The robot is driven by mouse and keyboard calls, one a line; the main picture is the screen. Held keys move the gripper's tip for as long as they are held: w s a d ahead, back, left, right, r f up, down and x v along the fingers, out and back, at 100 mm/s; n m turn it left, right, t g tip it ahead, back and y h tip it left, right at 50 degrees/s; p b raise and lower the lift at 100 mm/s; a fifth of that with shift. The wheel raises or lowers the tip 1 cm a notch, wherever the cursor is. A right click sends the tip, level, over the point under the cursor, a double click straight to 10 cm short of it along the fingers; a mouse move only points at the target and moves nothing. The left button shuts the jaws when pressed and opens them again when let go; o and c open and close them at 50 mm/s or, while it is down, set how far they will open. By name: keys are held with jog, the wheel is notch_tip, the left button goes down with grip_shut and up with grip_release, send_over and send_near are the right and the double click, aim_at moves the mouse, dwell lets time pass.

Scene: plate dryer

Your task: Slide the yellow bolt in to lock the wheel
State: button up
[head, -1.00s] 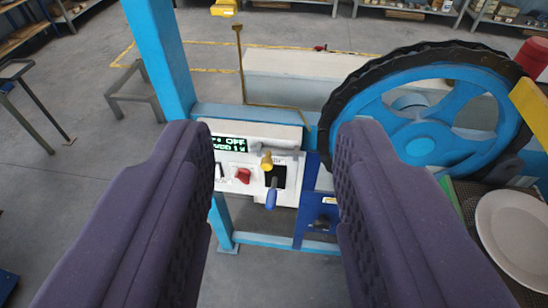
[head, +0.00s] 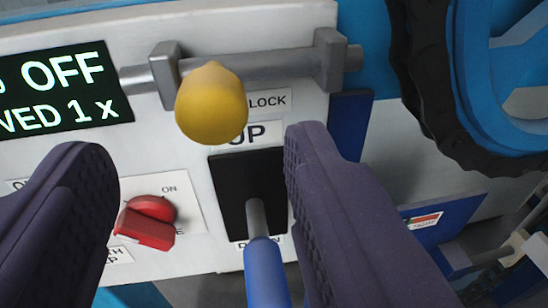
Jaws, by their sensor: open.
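The bolt's yellow knob (head: 211,104) sticks out toward me from a grey rod (head: 265,66) on the white control panel. The rod runs through two grey brackets, and its right end pokes a little past the right bracket, apart from the wheel. A label partly reading "LOCK" is just right of the knob. The blue wheel (head: 478,70) with its black ribbed rim (head: 410,75) is cut off at the right. My gripper (head: 196,145) is open and empty. In the picture, its fingertips lie below the knob, one to each side; their depth gap is unclear.
A lever with a blue grip (head: 265,272) juts out of a black slot below the knob, between my fingers in the picture. A red rotary switch (head: 148,222) sits at lower left. A display (head: 62,88) shows "OFF". A blue plate (head: 425,222) stands at lower right.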

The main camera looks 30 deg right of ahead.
aim_at(210, 117)
jog(key=shift+d+f+t, duration=0.15)
jog(key=shift+f+t, duration=0.05)
jog(key=shift+t, duration=0.1)
jog(key=b+x, duration=0.1)
jog(key=x, duration=0.6)
jog(key=shift+w, duration=0.1)
